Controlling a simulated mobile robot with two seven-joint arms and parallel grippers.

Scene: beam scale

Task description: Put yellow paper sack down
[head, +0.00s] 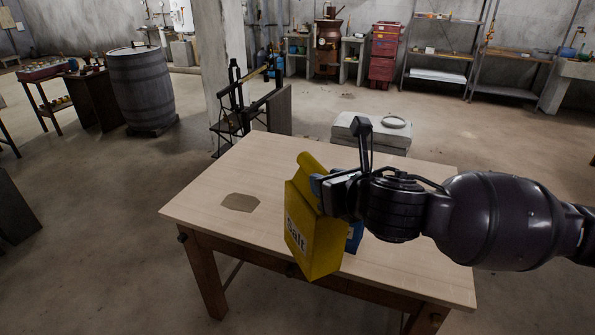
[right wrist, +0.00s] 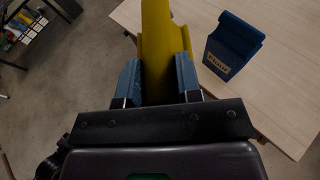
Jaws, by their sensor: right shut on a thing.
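The yellow paper sack (head: 314,232) is labelled "Salt" and shows tilted over the front part of the wooden table (head: 265,163) in the head view. My right gripper (head: 324,190) is shut on its upper part. In the right wrist view the yellow sack (right wrist: 163,50) is between the two fingers of the right gripper (right wrist: 158,78). A dark flat patch (head: 240,202) lies on the tabletop to the left of the sack. My left gripper is not in view.
A blue sack (right wrist: 232,47) with a label stands on the table, mostly hidden behind the yellow sack and my arm in the head view (head: 355,236). The table's left and back parts are clear. A beam scale (head: 240,100) stands behind the table.

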